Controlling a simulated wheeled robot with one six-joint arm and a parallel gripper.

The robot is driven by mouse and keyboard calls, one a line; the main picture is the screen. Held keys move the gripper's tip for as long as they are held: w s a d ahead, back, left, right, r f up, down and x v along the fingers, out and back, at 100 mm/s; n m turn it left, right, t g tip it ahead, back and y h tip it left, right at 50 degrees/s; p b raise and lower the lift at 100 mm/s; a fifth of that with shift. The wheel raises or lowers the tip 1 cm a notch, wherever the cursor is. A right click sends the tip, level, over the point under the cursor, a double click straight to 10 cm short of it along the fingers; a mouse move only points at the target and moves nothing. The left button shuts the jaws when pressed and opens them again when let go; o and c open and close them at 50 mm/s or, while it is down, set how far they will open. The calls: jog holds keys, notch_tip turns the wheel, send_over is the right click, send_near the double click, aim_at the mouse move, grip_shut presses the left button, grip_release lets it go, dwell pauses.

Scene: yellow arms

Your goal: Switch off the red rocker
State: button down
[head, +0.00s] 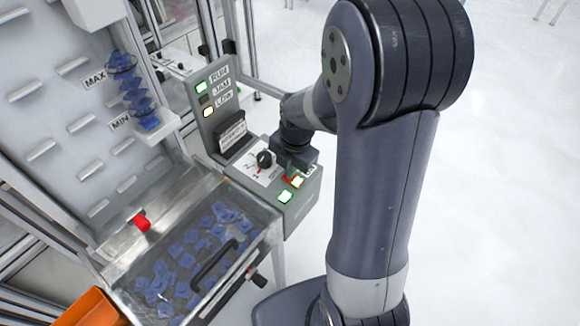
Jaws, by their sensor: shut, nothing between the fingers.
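The control box (272,212) stands in the middle of the head view. The red rocker (289,180) is on its sloped top, near the right end, partly hidden by my gripper, with a bright lit patch beside the red. My gripper (299,173) is shut and empty, right at the rocker. I cannot tell whether the fingertips touch it. The rocker's tilt is too small to make out. A green-lit switch (286,196) sits in front of it.
A black rotary knob (264,159) is left of the rocker. A panel (210,104) with lit RUN and LOW lamps rises behind. A clear-topped bin (123,246) of blue parts, with a black handle (213,265), stands front left. An orange container (90,310) is lower left.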

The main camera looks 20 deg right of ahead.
jog(key=shift+f+b, duration=0.25)
jog(key=shift+b, duration=0.2)
jog(key=shift+r, duration=0.1)
jog(key=shift+s, duration=0.1)
jog(key=shift+s+d+r, duration=0.15)
jog(key=shift+s+d, duration=0.3)
jog(key=shift+s, duration=0.05)
jog(key=shift+r, duration=0.1)
